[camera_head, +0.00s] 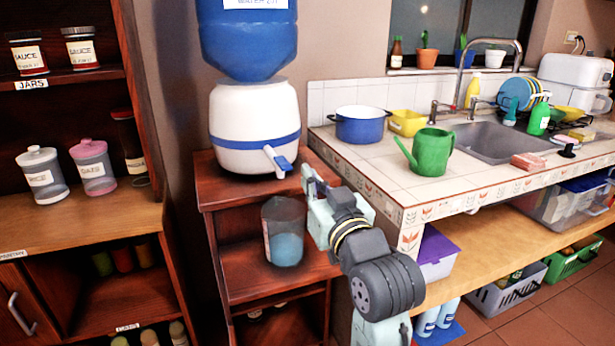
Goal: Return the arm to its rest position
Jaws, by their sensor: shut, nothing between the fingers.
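My arm (385,285) rises from the bottom centre and bends up and to the left, in front of the wooden stand. My gripper (312,186) is at its far end, just below and right of the water dispenser's tap (277,162). It looks shut and holds nothing; its fingers are small and partly hidden by my wrist. A clear jug (284,232) with bluish water stands on the stand's middle shelf, left of my gripper and apart from its fingertips as far as I can tell.
The dispenser (254,125) stands on the wooden stand (225,188). The tiled counter edge (480,195) is close on the right, with a green watering can (431,152) and blue pot (361,125) on it. Shelves with jars (93,167) stand at left.

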